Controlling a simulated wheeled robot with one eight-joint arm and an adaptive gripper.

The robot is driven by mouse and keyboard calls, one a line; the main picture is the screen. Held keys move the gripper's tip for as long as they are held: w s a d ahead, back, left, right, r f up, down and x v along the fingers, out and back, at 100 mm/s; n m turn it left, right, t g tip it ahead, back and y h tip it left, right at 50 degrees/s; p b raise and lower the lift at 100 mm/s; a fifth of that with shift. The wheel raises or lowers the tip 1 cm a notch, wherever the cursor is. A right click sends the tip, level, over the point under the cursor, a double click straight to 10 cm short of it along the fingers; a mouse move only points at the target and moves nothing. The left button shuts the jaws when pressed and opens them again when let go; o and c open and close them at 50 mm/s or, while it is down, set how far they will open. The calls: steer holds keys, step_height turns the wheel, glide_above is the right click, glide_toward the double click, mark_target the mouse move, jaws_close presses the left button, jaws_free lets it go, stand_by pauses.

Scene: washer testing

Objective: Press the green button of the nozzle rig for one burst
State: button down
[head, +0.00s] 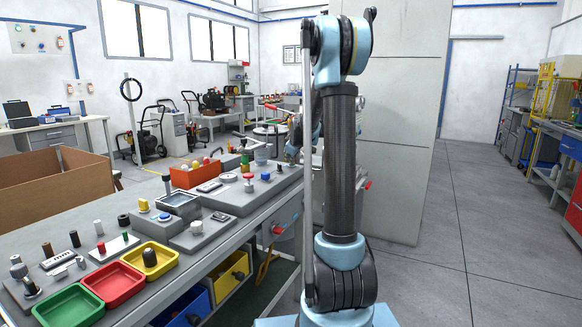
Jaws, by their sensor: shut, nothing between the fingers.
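A grey rig (240,194) sits on the bench at the middle left of the head view. A red button (248,177) stands on it, with a blue-and-red knob (265,176) to its right. A small green part (245,161) shows just behind the red button; I cannot tell for sure that it is the nozzle rig's green button. My arm stands upright in front, right of the rig. A light-blue part of its far side shows at its left edge. My gripper's fingers cannot be made out, and the upright arm link hides much of that area.
The bench (196,271) holds green (70,306), red (113,284) and yellow (150,256) trays at the front left. Grey fixtures with knobs and an orange-red bin (195,176) stand behind. A tall grey cabinet (400,150) rises behind my arm. The floor at right is clear.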

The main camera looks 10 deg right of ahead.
steer(key=shift+r, duration=3.05)
steer(key=s+f+m+g, duration=0.2)
steer(key=s+m, duration=0.1)
steer(key=s, duration=1.3)
steer(key=s+f+m+g, duration=0.2)
steer(key=s+f, duration=0.1)
steer(key=s, duration=1.3)
steer(key=s+f+m+g, duration=0.1)
steer(key=s+f, duration=0.5)
steer(key=s, duration=0.6)
steer(key=s+f+m+g, duration=0.2)
steer(key=s+f, duration=0.5)
steer(key=s, duration=0.5)
steer(key=shift+s+d+m+h, duration=0.15)
steer(key=shift+d+m+h, duration=0.2)
steer(key=shift+m, duration=0.55)
steer(key=shift+a, duration=0.1)
